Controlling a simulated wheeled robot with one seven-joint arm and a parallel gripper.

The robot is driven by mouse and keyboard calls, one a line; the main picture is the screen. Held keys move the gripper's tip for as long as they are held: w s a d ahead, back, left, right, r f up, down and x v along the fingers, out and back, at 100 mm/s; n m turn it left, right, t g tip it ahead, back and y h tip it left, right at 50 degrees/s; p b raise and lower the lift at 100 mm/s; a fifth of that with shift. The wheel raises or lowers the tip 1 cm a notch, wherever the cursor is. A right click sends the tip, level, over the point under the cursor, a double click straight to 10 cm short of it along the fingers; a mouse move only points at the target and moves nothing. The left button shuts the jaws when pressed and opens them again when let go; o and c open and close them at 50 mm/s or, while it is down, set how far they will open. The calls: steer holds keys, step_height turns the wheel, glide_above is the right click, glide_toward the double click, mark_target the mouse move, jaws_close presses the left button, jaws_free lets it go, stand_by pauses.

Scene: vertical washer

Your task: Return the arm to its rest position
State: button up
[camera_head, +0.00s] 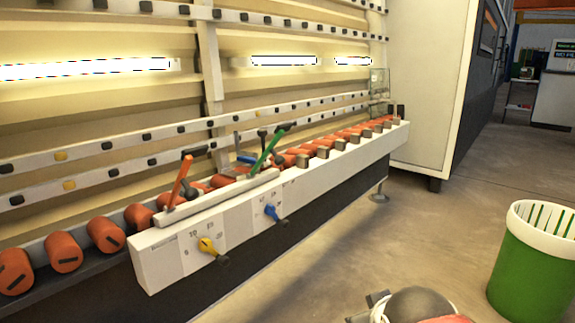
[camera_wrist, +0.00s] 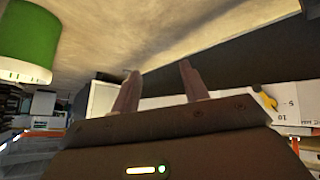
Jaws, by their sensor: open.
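My gripper (camera_wrist: 159,70) shows in the wrist view with its two fingers apart and nothing between them. The wrist picture is turned over, with the floor at the top. The fingers point toward bare floor and the dark lower side of the washer. Part of my arm shows at the bottom edge of the head view, low in front of the washer and apart from it. The fingers cannot be made out there.
The washer's white front panel (camera_head: 330,168) carries a yellow knob (camera_head: 209,246), a blue knob (camera_head: 273,212) and levers above. Orange rollers (camera_head: 64,252) line its bed. A green bin (camera_head: 530,270) stands at right. The floor (camera_head: 430,225) between is clear.

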steer(key=s+m+g, duration=0.2)
steer(key=s+m, duration=0.1)
steer(key=s, duration=0.7)
step_height(320, 180, up, 13)
steer(key=p, duration=1.3)
steer(key=shift+w+d+f+y, duration=0.15)
steer(key=shift+w+d+y, duration=0.1)
steer(key=shift+w+y, duration=0.1)
